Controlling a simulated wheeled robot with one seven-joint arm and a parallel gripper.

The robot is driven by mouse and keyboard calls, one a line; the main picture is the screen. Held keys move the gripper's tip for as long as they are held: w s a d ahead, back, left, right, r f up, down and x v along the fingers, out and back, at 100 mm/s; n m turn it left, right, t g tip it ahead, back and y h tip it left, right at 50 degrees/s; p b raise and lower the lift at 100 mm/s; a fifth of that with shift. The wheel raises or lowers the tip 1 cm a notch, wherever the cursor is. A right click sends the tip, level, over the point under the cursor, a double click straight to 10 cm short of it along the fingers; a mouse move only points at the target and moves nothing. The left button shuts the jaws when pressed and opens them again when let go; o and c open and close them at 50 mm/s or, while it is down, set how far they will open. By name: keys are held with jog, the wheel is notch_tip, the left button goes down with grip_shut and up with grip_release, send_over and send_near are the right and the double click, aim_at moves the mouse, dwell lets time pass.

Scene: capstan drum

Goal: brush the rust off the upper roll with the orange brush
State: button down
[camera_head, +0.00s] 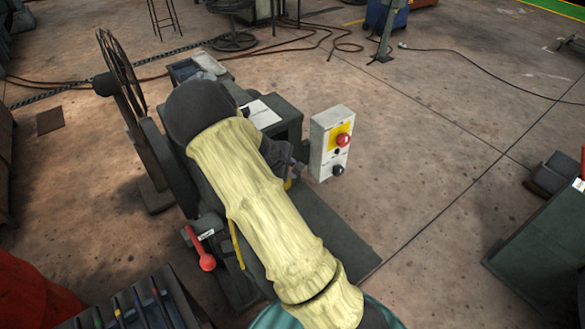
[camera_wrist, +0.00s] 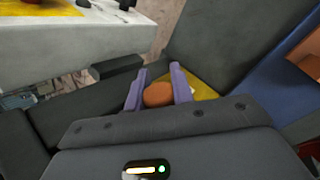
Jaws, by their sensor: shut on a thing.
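My gripper (camera_wrist: 158,92) shows in the wrist view as two purple fingers. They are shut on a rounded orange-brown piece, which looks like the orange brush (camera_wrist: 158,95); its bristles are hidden. In the head view my pale-sleeved arm reaches over the dark machine (camera_head: 335,235), and its dark wrist end is beside the white control box; the fingers are too small to tell there. I cannot make out the upper roll or its rust in either view; my arm covers much of the machine. A yellow patch (camera_wrist: 205,87) lies just behind the fingers.
The white control box (camera_head: 319,150) with a red button stands close right of my wrist. A handwheel (camera_head: 122,75) rises at the machine's left. A tray of tools (camera_head: 140,308) is at lower left.

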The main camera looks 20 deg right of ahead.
jog(key=shift+a, duration=0.15)
jog(key=shift+s+a, duration=0.25)
jog(key=shift+a, duration=0.65)
jog(key=shift+s+a, duration=0.2)
jog(key=shift+a, duration=0.7)
jog(key=a, duration=0.4)
jog(key=shift+s, duration=0.35)
jog(key=shift+s+d+b, duration=0.2)
jog(key=shift+s+b, duration=0.25)
jog(key=shift+s, duration=0.5)
jog(key=shift+s+d+b, duration=0.2)
jog(key=shift+s+b, duration=0.2)
jog(key=shift+s, duration=0.6)
jog(key=shift+s+d+b, duration=0.2)
jog(key=shift+s+b, duration=0.25)
jog(key=shift+s, duration=0.5)
